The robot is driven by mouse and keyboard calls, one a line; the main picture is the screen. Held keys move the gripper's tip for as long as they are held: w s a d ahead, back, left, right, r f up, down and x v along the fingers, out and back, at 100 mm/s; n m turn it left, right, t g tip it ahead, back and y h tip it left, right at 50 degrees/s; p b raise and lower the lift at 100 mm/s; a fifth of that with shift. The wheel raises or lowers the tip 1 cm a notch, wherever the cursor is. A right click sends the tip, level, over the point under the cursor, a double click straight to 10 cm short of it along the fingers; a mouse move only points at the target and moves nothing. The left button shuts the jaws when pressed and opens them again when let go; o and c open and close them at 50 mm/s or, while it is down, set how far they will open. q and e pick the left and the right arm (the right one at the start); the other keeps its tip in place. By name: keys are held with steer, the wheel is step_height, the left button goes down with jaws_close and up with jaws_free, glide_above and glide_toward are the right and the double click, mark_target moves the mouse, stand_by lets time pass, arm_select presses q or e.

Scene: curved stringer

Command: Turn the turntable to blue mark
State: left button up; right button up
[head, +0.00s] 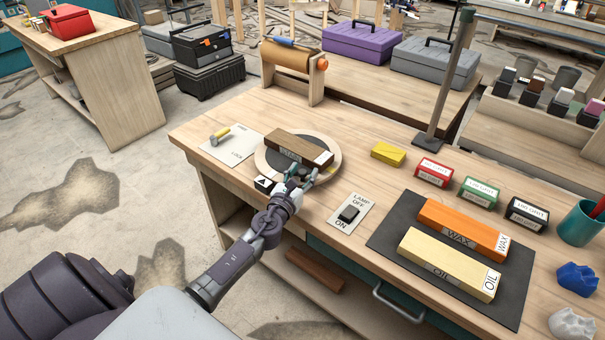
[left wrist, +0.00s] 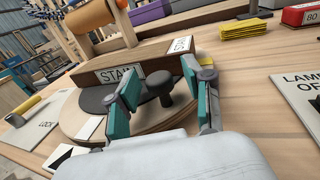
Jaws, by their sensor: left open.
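The turntable (head: 330,156) is a round pale wooden disc with a dark grey centre, near the left end of the workbench. It also shows in the left wrist view (left wrist: 72,122). A dark brown block labelled STAIN (head: 298,147) lies across it. My left gripper (head: 309,174) is over the near side of the disc with its teal-padded fingers apart. In the left wrist view, a dark upright knob (left wrist: 157,86) on the turntable stands between the open fingers (left wrist: 160,98); I cannot tell whether they touch it. I cannot make out a blue mark. My right gripper is out of view.
A LOCK card with a yellow-handled tool (head: 221,136) lies left of the turntable. A lamp switch (head: 349,214) is to its right. Orange WAX (head: 462,228) and pale OIL (head: 448,264) blocks lie on a dark mat (head: 390,222). A paper roll stand (head: 292,68) is behind.

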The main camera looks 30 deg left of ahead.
arm_select(q)
steer(key=shift+c, duration=0.3)
jaws_close()
